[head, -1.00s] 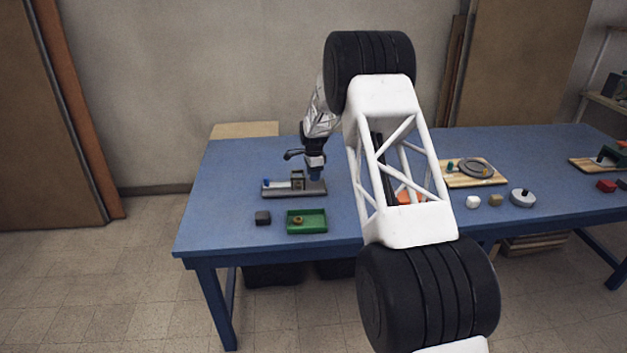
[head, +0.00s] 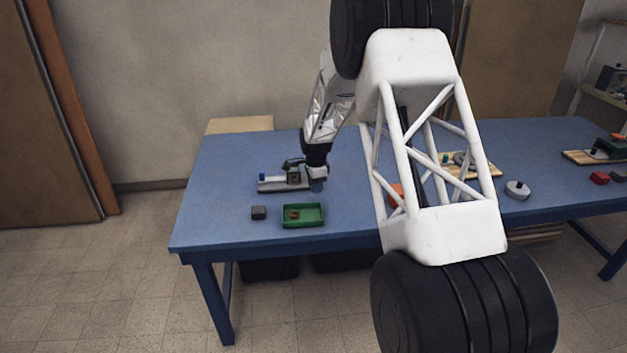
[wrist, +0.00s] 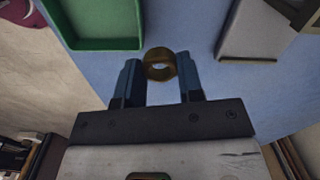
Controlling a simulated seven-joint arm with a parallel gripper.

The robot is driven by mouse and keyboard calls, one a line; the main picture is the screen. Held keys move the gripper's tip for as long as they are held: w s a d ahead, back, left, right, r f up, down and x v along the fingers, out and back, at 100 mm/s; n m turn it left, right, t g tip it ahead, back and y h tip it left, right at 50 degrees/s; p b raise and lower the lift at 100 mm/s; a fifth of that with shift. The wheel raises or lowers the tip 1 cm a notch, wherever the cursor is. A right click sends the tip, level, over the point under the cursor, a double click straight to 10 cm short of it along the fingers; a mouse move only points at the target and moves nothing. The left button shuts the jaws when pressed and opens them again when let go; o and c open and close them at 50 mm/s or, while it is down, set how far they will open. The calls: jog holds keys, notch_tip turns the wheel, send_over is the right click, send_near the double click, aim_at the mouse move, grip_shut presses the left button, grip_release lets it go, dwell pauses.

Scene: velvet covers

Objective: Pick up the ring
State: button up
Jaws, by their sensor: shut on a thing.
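A brass-coloured ring (wrist: 160,54) sits between the two blue fingertips of my gripper (wrist: 159,76) in the wrist view. The fingers are shut on it, one on each side. In the head view my gripper (head: 317,185) is over the blue table, at the right end of a grey fixture (head: 270,185). The held ring cannot be made out there.
A green tray (head: 318,222) stands in front of the gripper, with a small brownish piece in it; its edge also shows in the wrist view (wrist: 100,44). A dark grey block (head: 258,213) lies left of it. My white arm link hides the table's middle.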

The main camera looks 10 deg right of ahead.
jog(key=shift+s+d+r, duration=0.1)
jog(key=shift+s, duration=1.2)
jog(key=shift+s, duration=0.1)
